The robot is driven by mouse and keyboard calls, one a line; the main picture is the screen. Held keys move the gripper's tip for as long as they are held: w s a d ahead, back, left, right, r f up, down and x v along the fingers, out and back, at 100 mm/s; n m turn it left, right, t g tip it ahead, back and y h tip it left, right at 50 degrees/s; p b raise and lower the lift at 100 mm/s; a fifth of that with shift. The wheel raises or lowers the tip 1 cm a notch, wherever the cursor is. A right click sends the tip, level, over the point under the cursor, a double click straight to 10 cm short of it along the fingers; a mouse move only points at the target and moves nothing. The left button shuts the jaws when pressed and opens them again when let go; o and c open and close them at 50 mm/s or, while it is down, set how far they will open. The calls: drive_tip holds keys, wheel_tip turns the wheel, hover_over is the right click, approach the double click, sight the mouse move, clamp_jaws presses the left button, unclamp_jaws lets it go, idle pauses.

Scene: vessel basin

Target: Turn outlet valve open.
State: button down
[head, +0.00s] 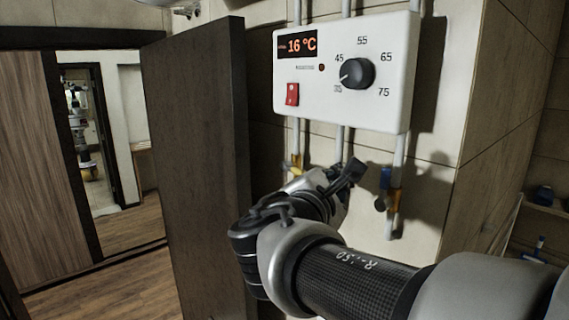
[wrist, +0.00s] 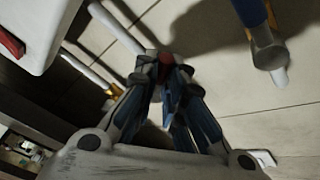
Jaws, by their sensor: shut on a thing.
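My gripper (head: 345,178) is below the white heater box, in front of the pipes. In the wrist view its fingers (wrist: 168,75) are closed together around a small dark red part (wrist: 165,57), which looks like the outlet valve's handle. The fingers hide most of it, so its angle cannot be told. A brass fitting (head: 296,163) on the left pipe shows just behind my gripper; it also shows in the wrist view (wrist: 112,90). A second valve with a blue handle (head: 385,178) is on the right pipe, apart from my gripper; its handle also shows in the wrist view (wrist: 250,12).
The white heater box (head: 343,108) hangs above, with a 16 °C display, a red switch (head: 292,94) and a black knob (head: 357,73) pointing near 35. A dark door panel (head: 195,160) stands close on the left. A tiled wall (head: 500,130) juts out on the right.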

drive_tip(key=shift+w+a+r+n+g+h+p, duration=0.2)
drive_tip(key=shift+w+a+n+g+p, duration=0.2)
drive_tip(key=shift+n+g+p, duration=0.7)
drive_tip(key=shift+w+a+r+n+g+h+p, duration=0.1)
drive_tip(key=shift+w+a+r+n+g+p, duration=0.35)
drive_tip(key=shift+n+p, duration=1.1)
drive_tip(key=shift+w+a+n+g+h+p, duration=0.15)
drive_tip(key=shift+w+n+g+p, duration=0.3)
drive_tip(key=shift+n+g+p, duration=0.85)
drive_tip(key=shift+n+t, duration=0.25)
drive_tip(key=c, duration=1.9)
unclamp_jaws()
drive_tip(key=shift+a, duration=0.1)
drive_tip(key=shift+o, duration=1.1)
drive_tip(key=shift+w, duration=0.15)
drive_tip(key=shift+r, duration=0.1)
drive_tip(key=shift+r, duration=0.1)
